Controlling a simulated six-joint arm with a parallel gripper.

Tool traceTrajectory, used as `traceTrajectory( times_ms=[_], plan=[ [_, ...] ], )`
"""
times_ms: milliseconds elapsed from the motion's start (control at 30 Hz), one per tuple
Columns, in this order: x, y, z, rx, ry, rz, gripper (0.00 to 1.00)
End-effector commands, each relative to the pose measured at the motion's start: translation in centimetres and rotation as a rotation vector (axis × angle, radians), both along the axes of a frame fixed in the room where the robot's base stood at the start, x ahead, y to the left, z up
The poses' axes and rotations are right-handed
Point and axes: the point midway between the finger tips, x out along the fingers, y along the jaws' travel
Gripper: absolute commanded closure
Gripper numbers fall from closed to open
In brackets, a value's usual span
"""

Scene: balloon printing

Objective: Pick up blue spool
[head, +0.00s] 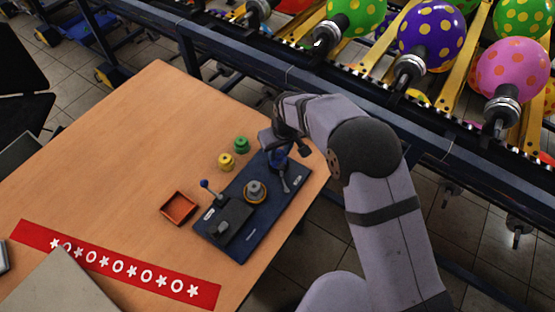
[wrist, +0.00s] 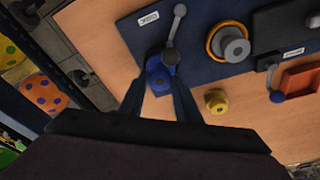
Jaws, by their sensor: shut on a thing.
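The blue spool (wrist: 157,77) sits between the two fingers of my gripper (wrist: 160,83) in the wrist view, and the fingers close on its sides. In the head view, my gripper (head: 280,150) is at the far end of the dark blue base plate, with a bit of blue showing beneath it. The spool is mostly hidden there by the gripper and wrist. In the wrist view the spool overlaps the plate's edge, beside the foot of a grey lever (wrist: 176,30). I cannot tell whether it is lifted.
A green spool (head: 241,143) and a yellow spool (head: 226,161) stand left of the base plate (head: 262,228). The plate carries a round part (head: 255,192) and a blue-knobbed lever (head: 206,187). A red tray (head: 179,208) lies left. The table's left half is mostly clear.

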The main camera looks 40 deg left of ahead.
Motion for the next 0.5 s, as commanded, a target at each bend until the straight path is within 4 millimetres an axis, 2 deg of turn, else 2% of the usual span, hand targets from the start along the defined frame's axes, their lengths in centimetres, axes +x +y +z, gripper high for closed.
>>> traceTrajectory(
  times_ms=[500],
  plan=[
    [0.0, 0.0, 3.4, 0.000, 0.000, 0.000, 0.86]
  ],
)
